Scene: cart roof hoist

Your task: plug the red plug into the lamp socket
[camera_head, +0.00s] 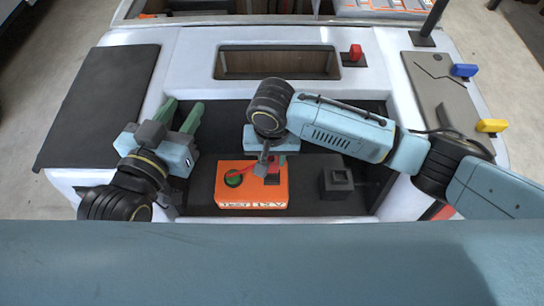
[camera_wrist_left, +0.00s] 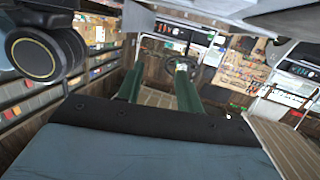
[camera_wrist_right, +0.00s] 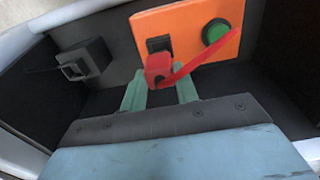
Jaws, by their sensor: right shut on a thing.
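The red plug (camera_wrist_right: 157,68), a small red block with a red cord-like strip, sits between the fingertips of my right gripper (camera_wrist_right: 160,88), which is shut on it. It is over or beside a black square opening (camera_wrist_right: 158,44) on an orange box; contact cannot be told. In the head view my right gripper (camera_head: 268,158) hangs above the orange box (camera_head: 225,197). A dark block with a square opening (camera_head: 338,183) stands to the right; I cannot tell which opening is the lamp socket. My left gripper (camera_head: 181,112) is open and empty at the left.
A green round button (camera_head: 233,179) is on the orange box. A red knob (camera_head: 355,52) is on the back rim, with blue (camera_head: 463,70) and yellow (camera_head: 491,126) blocks at the right. The light walls of the cart surround the dark recess.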

